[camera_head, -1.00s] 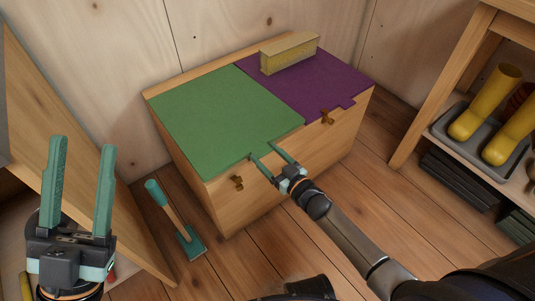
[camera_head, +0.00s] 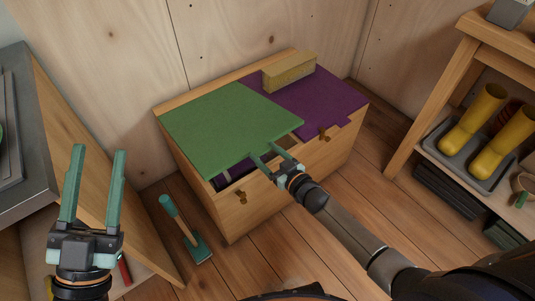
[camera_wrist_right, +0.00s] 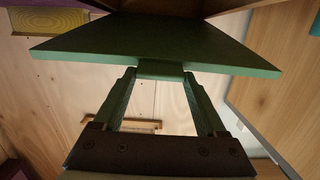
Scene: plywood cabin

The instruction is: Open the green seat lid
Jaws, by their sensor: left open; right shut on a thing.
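The green seat lid (camera_head: 225,125) is the left lid of a wooden bench box (camera_head: 270,190). Its front edge is raised a little, and a dark gap shows beneath it. My right gripper (camera_head: 271,157) is shut on the lid's front edge. In the right wrist view, the fingers (camera_wrist_right: 160,80) hold a small tab on the edge of the green lid (camera_wrist_right: 155,45). My left gripper (camera_head: 95,160) is open and empty at the left, apart from the box.
A purple lid (camera_head: 325,98) with a yellow block (camera_head: 289,72) on it lies to the right. A shelf with yellow boots (camera_head: 475,120) stands right.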

